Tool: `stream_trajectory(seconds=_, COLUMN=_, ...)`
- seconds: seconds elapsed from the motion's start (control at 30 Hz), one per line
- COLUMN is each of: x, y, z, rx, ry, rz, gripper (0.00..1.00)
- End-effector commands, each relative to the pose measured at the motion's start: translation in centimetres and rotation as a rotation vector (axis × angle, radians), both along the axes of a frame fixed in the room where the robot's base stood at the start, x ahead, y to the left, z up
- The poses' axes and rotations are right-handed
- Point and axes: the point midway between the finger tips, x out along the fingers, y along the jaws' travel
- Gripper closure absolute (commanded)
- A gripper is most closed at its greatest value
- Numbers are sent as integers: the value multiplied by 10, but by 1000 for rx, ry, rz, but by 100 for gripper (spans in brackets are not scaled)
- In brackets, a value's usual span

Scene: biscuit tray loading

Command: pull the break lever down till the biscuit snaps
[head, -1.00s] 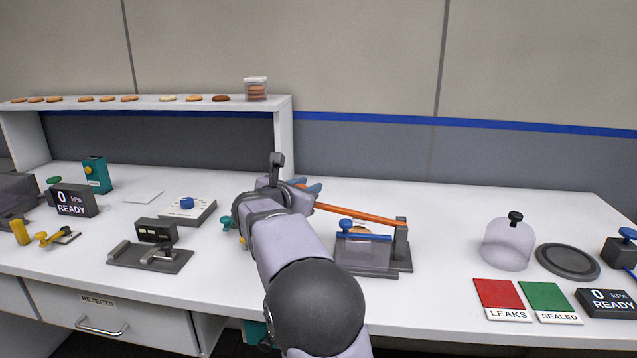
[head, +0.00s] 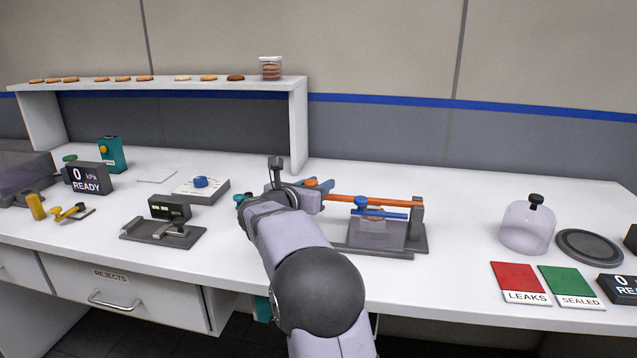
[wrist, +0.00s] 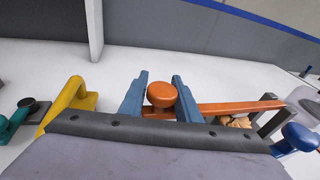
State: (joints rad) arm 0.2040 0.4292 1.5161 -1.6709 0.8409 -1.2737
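The break lever is an orange bar (head: 370,200) on a grey post at the right end of the break fixture. It lies almost level. Its round orange knob (wrist: 162,93) sits between the two blue fingers of my gripper (wrist: 160,90), which appear to touch it on both sides. In the head view my gripper (head: 319,188) is at the lever's left end, partly hidden by my wrist. The biscuit (wrist: 237,122) shows partly beneath the bar in the wrist view. Whether it is whole or broken I cannot tell.
A blue-knobbed bar (head: 380,214) crosses the fixture's front, close to the lever. A yellow handle (wrist: 70,100) stands left of my fingers. A clear dome (head: 527,228) and red (head: 518,278) and green (head: 567,282) pads lie to the right. Counter behind the fixture is clear.

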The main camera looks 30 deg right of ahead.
Motion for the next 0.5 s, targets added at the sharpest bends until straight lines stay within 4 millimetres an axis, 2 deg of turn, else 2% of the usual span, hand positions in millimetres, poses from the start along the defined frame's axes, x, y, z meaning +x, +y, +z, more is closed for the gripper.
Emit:
stream_trajectory(seconds=0.03, x=0, y=0, z=-8, rx=5, ry=11, rz=1, gripper=58)
stream_trajectory(seconds=0.07, x=0, y=0, z=-8, rx=6, ry=10, rz=0, gripper=56)
stream_trajectory(seconds=0.5, x=-3, y=3, z=-5, rx=5, ry=5, rz=-3, gripper=56)
